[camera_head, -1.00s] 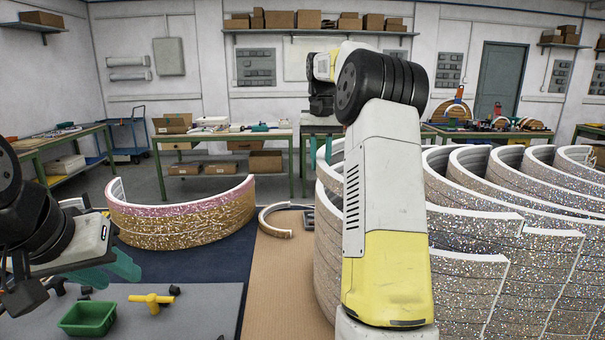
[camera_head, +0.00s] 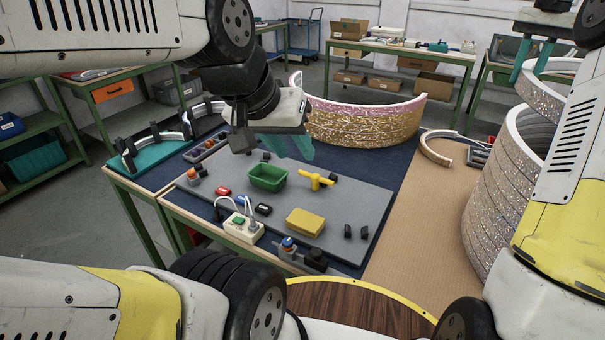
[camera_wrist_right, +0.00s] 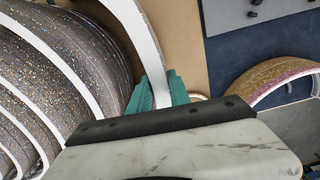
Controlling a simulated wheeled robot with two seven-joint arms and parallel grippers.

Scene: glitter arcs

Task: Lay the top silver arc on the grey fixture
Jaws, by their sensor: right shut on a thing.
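A silver glitter arc with a white rim (camera_head: 541,96) is in my right gripper (camera_head: 532,62) at the upper right of the head view. It appears raised a little above the front silver stack (camera_head: 490,205). In the right wrist view the teal fingers (camera_wrist_right: 160,92) are shut across the arc's white edge (camera_wrist_right: 138,25). A flat grey board (camera_head: 335,200) with small black pegs (camera_head: 348,231) lies on the dark blue mat; it looks like the grey fixture. My left gripper (camera_head: 288,147) is open and empty above the board's far side.
A green tray (camera_head: 268,177), a yellow T-shaped piece (camera_head: 317,181) and a yellow block (camera_head: 305,222) lie on the board. A pink-and-gold arc stack (camera_head: 365,122) stands behind. The tan mat (camera_head: 410,225) is mostly clear. A power strip (camera_head: 243,227) lies at the near left.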

